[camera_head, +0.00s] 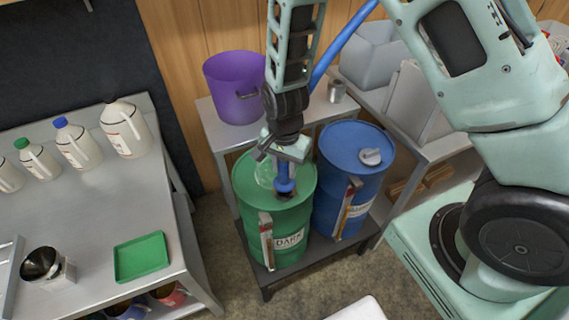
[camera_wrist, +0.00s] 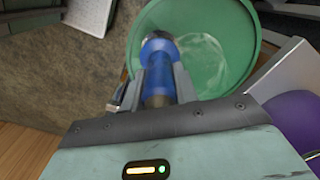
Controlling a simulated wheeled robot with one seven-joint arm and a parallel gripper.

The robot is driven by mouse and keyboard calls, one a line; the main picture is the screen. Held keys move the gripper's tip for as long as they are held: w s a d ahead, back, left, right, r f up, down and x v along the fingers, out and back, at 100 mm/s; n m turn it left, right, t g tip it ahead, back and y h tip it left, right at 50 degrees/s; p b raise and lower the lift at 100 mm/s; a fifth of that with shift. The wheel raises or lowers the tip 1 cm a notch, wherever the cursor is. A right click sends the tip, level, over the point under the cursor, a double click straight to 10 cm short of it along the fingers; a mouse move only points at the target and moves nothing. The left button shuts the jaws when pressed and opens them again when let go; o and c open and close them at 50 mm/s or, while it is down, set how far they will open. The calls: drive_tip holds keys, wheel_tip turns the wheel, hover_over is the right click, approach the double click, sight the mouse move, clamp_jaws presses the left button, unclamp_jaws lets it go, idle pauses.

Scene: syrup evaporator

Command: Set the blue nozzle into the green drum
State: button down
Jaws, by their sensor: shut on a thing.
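The blue nozzle (camera_head: 285,184) is held in my gripper (camera_head: 277,160), above the top of the green drum (camera_head: 255,205). In the wrist view the blue nozzle (camera_wrist: 160,62) sits between the two fingers of my gripper (camera_wrist: 158,82), which are shut on it. The nozzle's far end overlaps the left part of the rim of the green drum (camera_wrist: 252,58). The drum stands on a low dark stand, and pale liquid shows inside it. I cannot tell whether the nozzle's tip is below the rim.
A blue drum (camera_head: 352,160) stands close on the right of the green one. A purple bucket (camera_head: 233,90) sits on a bench behind. On the left, a grey table (camera_head: 85,215) holds jugs, a green tray (camera_head: 142,256) and a metal cup (camera_head: 45,266).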

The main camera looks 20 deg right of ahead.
idle(0.3)
drive_tip(key=shift+f+b, duration=0.9)
drive_tip(key=shift+f, duration=0.6)
drive_tip(key=shift+c, duration=1.8)
unclamp_jaws()
drive_tip(key=shift+r, duration=0.1)
drive_tip(key=shift+r+p, duration=3.6)
drive_tip(key=shift+r, duration=0.35)
